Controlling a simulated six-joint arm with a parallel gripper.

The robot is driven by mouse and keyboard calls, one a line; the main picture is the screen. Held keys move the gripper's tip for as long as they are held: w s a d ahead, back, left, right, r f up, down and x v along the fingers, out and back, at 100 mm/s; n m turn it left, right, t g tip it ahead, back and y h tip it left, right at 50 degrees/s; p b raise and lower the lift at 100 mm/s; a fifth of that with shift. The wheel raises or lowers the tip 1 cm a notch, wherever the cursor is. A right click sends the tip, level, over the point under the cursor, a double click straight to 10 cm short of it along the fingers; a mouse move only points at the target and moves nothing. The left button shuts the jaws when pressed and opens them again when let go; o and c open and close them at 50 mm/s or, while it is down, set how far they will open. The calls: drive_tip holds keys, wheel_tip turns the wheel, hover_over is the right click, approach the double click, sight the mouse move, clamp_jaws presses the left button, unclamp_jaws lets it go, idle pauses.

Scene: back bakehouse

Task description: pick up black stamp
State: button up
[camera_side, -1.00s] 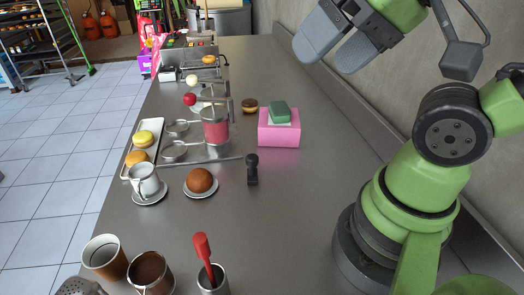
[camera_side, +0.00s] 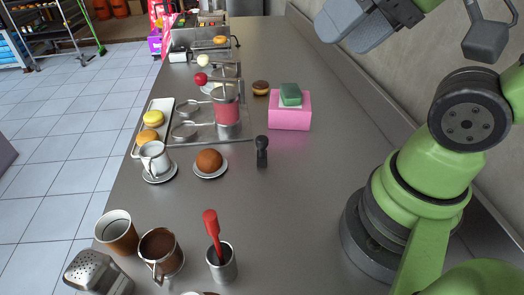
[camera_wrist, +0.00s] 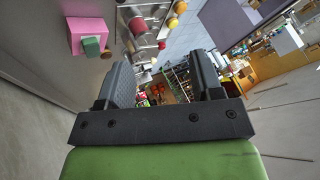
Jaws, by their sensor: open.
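The black stamp (camera_side: 262,150) stands upright on the steel counter in the side view, in front of the pink box and to the right of the plated brown bun. I cannot make it out in the wrist view. My gripper (camera_side: 346,34) is high above the counter at the top right of the side view, well apart from the stamp. In the wrist view its two fingers (camera_wrist: 162,68) are spread with nothing between them.
A pink box (camera_side: 290,118) with a green block (camera_side: 290,95) on it stands behind the stamp. A plated bun (camera_side: 209,161) and a steel rack (camera_side: 190,137) lie left. A cup with a red-handled tool (camera_side: 221,262) stands in front. The counter right of the stamp is clear.

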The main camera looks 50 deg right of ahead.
drive_tip(key=n+g+h, duration=0.1)
drive_tip(key=n+g, duration=0.5)
drive_tip(key=n, duration=0.4)
hover_over(262, 138)
drive_tip(key=s, duration=0.1)
wheel_tip(262, 138, down, 18)
drive_tip(key=shift+s+f, duration=0.1)
drive_tip(key=shift+s, duration=0.05)
drive_tip(key=shift+n, duration=0.4)
drive_tip(key=f, duration=0.5)
drive_tip(key=shift+w+f, duration=0.15)
drive_tip(key=shift+w, duration=0.1)
drive_tip(key=shift+w+f, duration=0.15)
drive_tip(key=shift+f, duration=0.85)
drive_tip(key=shift+w+f, duration=0.2)
drive_tip(key=shift+f, duration=0.85)
drive_tip(key=shift+w+f, duration=0.15)
drive_tip(key=shift+f, duration=0.85)
drive_tip(key=c, duration=1)
drive_tip(key=shift+r, duration=0.1)
